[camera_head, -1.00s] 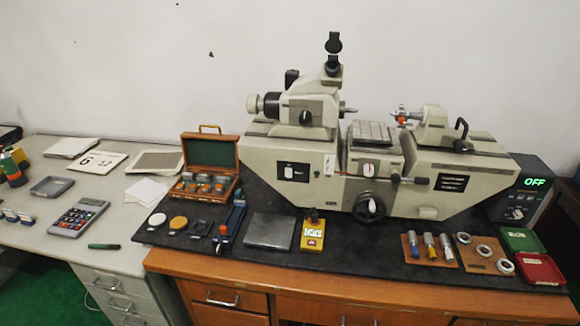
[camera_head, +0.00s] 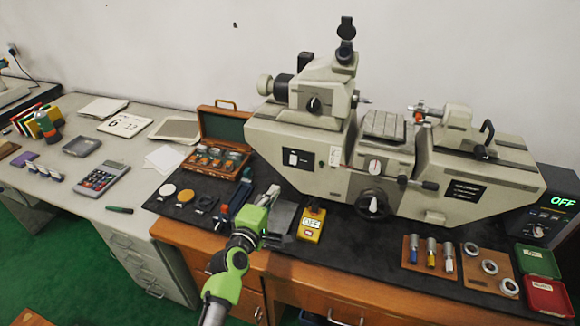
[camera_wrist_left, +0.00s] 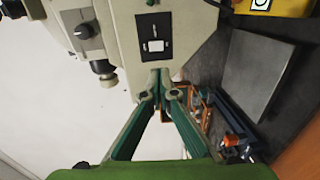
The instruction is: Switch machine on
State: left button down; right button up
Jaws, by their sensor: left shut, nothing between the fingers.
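The large beige measuring machine (camera_head: 400,165) stands on a black mat against the wall. A black panel with a white switch (camera_head: 298,158) is on its left front face; the panel also shows in the left wrist view (camera_wrist_left: 154,45). A dark control box (camera_head: 556,212) at the far right shows green "OFF" digits. My left gripper (camera_head: 271,192), on a green arm, is in front of and below the switch panel. In the left wrist view its fingers (camera_wrist_left: 160,84) are shut and empty, with their tips just below the panel. My right gripper is not in view.
A yellow box (camera_head: 311,224) and a grey plate (camera_head: 281,217) are close to my left gripper. A wooden case (camera_head: 221,145) of parts stands open to the left. Pins and rings on wooden boards (camera_head: 490,268) and red and green boxes are at the right.

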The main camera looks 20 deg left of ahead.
pick_arm(q)
jog(key=b, duration=0.7)
send_near(293, 163)
jog(key=w, duration=0.3)
jog(key=w+f, duration=0.1)
jog(key=w, duration=0.1)
jog(key=shift+w+d, duration=0.1)
jog(key=shift+w, duration=0.25)
jog(key=shift+w+b, duration=0.45)
jog(key=shift+w, duration=0.2)
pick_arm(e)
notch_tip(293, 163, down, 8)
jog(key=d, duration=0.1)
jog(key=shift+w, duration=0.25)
pick_arm(q)
jog(key=shift+r, duration=0.1)
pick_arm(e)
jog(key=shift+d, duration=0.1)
